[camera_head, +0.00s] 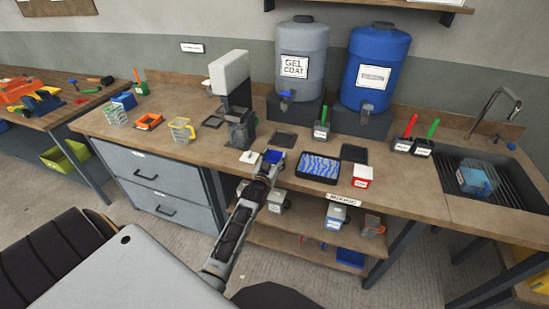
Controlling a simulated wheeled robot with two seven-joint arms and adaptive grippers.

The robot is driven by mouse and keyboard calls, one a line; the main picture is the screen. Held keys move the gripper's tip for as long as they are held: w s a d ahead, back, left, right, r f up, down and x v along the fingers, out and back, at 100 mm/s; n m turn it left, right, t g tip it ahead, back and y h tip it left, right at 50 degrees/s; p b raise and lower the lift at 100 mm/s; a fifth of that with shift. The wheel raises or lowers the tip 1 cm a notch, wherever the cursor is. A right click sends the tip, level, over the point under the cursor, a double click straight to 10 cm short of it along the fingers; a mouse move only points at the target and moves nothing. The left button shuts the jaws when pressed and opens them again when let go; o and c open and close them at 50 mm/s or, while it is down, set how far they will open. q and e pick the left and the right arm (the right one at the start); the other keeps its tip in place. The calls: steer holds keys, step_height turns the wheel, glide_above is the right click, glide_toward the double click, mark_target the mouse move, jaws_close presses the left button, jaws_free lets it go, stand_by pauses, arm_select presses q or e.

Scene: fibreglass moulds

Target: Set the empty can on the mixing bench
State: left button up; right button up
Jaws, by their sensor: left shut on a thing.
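The mixing bench (230,173) is a long wooden worktop with a label on its front edge. My left gripper (268,166) reaches over its front edge near the middle, shut on a small blue thing (274,156). The blue thing is mostly hidden by the fingers, and I cannot tell for sure that it is the can, nor whether it touches the worktop. My right gripper is not in view.
A white square piece (249,157) lies just left of the gripper. A blue tray (319,167) and a red-and-white box (362,175) are to the right. A dispenser (236,100) stands behind. A sink (490,175) is at the far right.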

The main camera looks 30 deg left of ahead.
arm_select(q)
steer(key=o, duration=1.2)
steer(key=shift+f, duration=0.1)
steer(key=shift+c, duration=0.2)
steer(key=v, duration=1.2)
steer(key=shift+b, duration=0.35)
